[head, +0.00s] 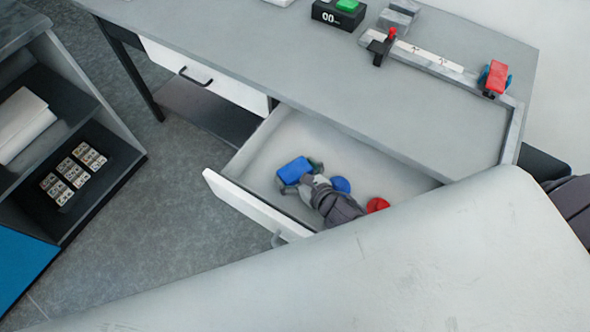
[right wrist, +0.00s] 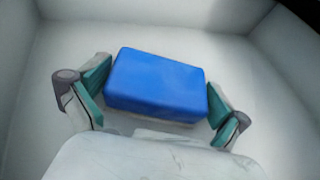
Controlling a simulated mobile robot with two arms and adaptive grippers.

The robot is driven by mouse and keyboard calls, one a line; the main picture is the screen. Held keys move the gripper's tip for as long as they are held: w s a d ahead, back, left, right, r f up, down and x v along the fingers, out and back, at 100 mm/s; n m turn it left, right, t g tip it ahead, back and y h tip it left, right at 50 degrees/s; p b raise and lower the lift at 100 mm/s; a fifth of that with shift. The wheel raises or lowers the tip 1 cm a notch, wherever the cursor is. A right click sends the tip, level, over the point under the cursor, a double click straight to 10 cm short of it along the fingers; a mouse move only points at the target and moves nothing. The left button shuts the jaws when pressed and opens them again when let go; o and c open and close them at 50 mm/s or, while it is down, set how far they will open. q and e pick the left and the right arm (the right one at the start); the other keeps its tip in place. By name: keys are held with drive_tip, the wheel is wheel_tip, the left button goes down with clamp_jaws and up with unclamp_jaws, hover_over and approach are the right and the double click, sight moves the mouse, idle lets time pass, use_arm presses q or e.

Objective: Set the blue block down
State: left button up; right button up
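The blue block (head: 294,170) is inside the open white drawer (head: 246,205) in the head view. In the right wrist view the block (right wrist: 155,84) fills the room between my fingers. My right gripper (head: 304,178) reaches into the drawer; in the right wrist view (right wrist: 158,95) its green pads lie against the block's two short ends, so it looks shut on it. The block is at or close above the drawer floor; whether it touches is hard to tell. My left gripper is not in view.
A blue round thing (head: 340,184) and a red one (head: 377,204) lie in the drawer beside my right gripper. The grey desk (head: 300,75) above carries a black device with a green button (head: 338,13) and a rail with a red-topped part (head: 494,77). Shelves (head: 100,130) stand left.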

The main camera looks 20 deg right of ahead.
drive_tip(key=shift+r, duration=0.25)
drive_tip(key=v, duration=1)
drive_tip(key=shift+s+d+r, duration=0.1)
drive_tip(key=shift+s+d, duration=0.05)
drive_tip(key=shift+s, duration=0.2)
drive_tip(key=shift+s+d+r, duration=0.15)
drive_tip(key=shift+s+r, duration=0.1)
drive_tip(key=shift+s, duration=0.25)
drive_tip(key=shift+r, duration=0.1)
